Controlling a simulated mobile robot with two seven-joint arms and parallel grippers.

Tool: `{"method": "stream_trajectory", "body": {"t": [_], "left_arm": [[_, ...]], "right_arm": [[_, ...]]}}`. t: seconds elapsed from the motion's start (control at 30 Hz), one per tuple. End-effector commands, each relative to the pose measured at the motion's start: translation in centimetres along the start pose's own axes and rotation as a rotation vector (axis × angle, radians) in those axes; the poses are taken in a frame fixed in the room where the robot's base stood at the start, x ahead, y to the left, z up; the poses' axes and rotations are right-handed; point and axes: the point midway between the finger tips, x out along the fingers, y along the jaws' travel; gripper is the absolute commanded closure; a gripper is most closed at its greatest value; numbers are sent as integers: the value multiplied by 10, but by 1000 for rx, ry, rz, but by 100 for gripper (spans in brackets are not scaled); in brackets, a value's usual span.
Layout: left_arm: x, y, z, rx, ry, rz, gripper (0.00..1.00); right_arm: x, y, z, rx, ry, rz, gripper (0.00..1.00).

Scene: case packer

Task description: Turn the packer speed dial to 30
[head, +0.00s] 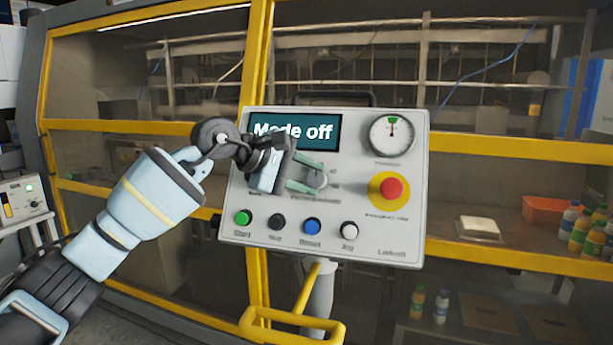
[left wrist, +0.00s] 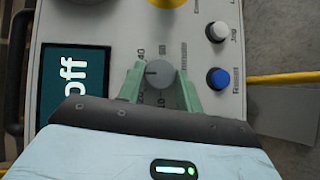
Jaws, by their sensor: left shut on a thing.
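The speed dial (head: 318,179) is a small grey round knob near the middle of the pale control panel. In the left wrist view the dial (left wrist: 159,75) sits between green fingers, with small scale marks around it. A light pointer mark seems to face left in that view, but the value is too small to read surely. My left gripper (head: 309,175) reaches in from the left and is shut on the dial, one finger on each side. The left gripper (left wrist: 159,80) hides part of the scale. My right gripper is not in view.
The panel screen (head: 320,132) reads "Mode off". A red emergency button (head: 391,189) and a round gauge (head: 392,133) lie right of the dial. Several push buttons, including a green one (head: 243,217), line the panel's bottom. A yellow-framed glass enclosure stands behind.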

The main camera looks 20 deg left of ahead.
Motion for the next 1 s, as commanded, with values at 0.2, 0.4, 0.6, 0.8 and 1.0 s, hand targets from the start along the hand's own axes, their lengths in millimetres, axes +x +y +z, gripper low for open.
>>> {"method": "stream_trajectory", "body": {"t": [0.2, 0.4, 0.6, 0.8, 1.0], "left_arm": [[0, 1, -1, 19, 2, -16, 88], [0, 1, -1, 21, 2, -17, 88], [0, 1, -1, 20, 3, -16, 57], [0, 0, -1, 19, 2, -17, 43], [-1, 0, -1, 19, 2, -17, 43]], "right_arm": [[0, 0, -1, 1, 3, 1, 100], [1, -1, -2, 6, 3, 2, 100], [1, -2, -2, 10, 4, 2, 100], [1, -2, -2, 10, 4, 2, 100], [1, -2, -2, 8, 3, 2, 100]]}}
